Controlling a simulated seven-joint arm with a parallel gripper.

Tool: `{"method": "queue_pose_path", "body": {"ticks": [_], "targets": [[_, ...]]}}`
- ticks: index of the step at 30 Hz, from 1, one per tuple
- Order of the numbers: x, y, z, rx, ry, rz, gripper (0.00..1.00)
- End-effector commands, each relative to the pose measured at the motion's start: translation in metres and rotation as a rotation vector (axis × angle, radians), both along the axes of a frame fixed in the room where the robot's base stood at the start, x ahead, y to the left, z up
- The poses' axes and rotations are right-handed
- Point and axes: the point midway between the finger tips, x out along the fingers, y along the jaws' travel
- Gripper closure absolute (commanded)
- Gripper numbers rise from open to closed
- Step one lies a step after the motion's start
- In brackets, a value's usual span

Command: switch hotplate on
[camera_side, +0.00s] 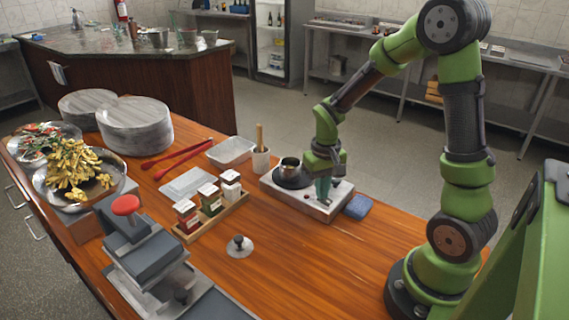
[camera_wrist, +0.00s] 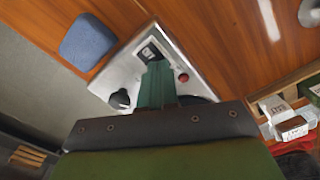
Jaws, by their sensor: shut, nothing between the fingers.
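The hotplate (camera_side: 283,197) is a low silvery box on the wooden table. My gripper (camera_side: 323,197) is shut and empty, pointing down over the right part of the hotplate. Its teal fingers (camera_wrist: 157,72) lie between the red part and the dark part. Whether they touch the hotplate I cannot tell.
A blue sponge (camera_side: 358,206) lies just right of the hotplate. A white crock (camera_side: 261,160) stands behind it to the left. A wooden rack with spice jars (camera_side: 211,200) and a round knobbed lid (camera_side: 239,246) lie left. The table's front right is clear.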

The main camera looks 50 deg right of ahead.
Motion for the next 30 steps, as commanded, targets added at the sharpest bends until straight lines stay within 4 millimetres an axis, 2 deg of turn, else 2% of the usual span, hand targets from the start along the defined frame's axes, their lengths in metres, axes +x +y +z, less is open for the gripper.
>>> {"method": "queue_pose_path", "body": {"ticks": [11,30], "targets": [[0.0,0.0,-0.001,0.0,0.0,-0.001,1.0],[0.001,0.0,0.051,-0.001,-0.003,0.001,1.0]]}}
